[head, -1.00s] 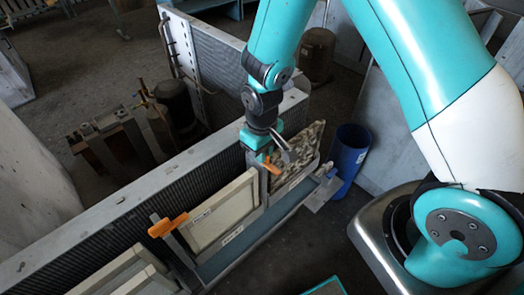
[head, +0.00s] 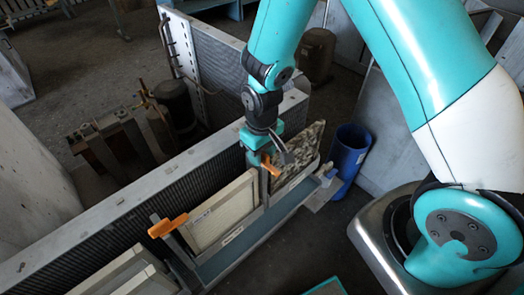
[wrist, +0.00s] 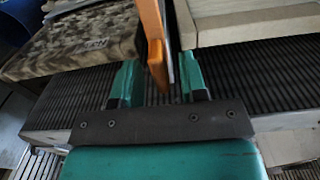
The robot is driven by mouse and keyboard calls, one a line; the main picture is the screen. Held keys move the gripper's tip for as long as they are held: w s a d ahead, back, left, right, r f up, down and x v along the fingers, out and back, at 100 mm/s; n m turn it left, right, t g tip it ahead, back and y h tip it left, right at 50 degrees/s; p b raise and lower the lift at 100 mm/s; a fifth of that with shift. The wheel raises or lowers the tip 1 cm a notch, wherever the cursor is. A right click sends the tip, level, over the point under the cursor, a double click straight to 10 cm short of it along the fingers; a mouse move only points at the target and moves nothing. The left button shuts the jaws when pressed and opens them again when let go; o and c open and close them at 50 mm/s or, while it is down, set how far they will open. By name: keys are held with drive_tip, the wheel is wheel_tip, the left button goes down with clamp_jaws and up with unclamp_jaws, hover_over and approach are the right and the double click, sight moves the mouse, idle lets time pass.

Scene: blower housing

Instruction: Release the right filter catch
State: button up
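The right filter catch is an orange lever (head: 271,166) on an upright between two filters, just under my gripper (head: 262,160) in the head view. In the wrist view the orange catch (wrist: 153,45) comes down between the fingers of my gripper (wrist: 158,82). The two teal fingers stand apart, one on each side of the catch, with gaps visible. A dirty, mottled filter (head: 298,160) is right of the catch, and a pale framed filter (head: 222,213) is left of it. Gripper and wrist partly hide the catch's upper surroundings in the head view.
A second orange catch (head: 168,226) sits at the pale filter's left end. A grey rail (head: 240,243) runs along the filters' front. A blue bin (head: 348,152) stands on the floor at right. A ribbed housing wall (head: 110,215) stands close behind the filters.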

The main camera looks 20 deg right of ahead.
wheel_tip(320, 180, up, 17)
drive_tip(key=b, duration=0.1)
drive_tip(key=shift+r, duration=0.2)
idle(0.6)
